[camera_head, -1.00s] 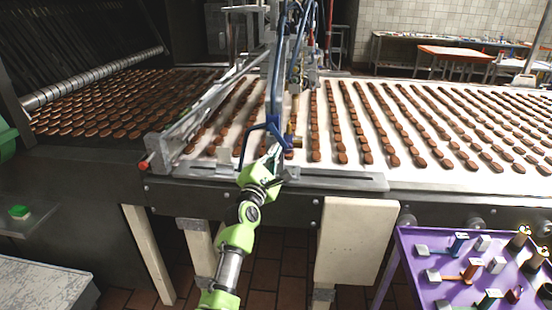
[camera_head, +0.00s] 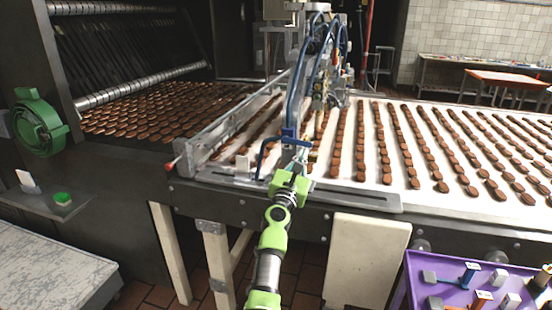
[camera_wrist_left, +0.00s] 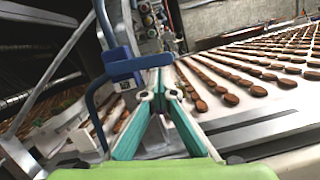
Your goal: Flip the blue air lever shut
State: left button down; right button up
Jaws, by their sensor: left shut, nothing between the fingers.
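The blue air lever (camera_wrist_left: 140,65) shows in the left wrist view as a thick blue bar reaching right from a darker blue block. In the head view the blue lever (camera_head: 291,136) is small, at the front edge of the conveyor machine. My left gripper (camera_head: 301,160) is shut and empty. In the wrist view its closed fingertips (camera_wrist_left: 161,86) are just below the bar's right part; I cannot tell whether they touch it. My right gripper is not in view.
A bent blue tube (camera_head: 262,158) stands left of the lever. Hoses and fittings rise behind it. The conveyor (camera_head: 398,168) carries rows of brown biscuits. A purple table (camera_head: 425,268) with small levers is at lower right.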

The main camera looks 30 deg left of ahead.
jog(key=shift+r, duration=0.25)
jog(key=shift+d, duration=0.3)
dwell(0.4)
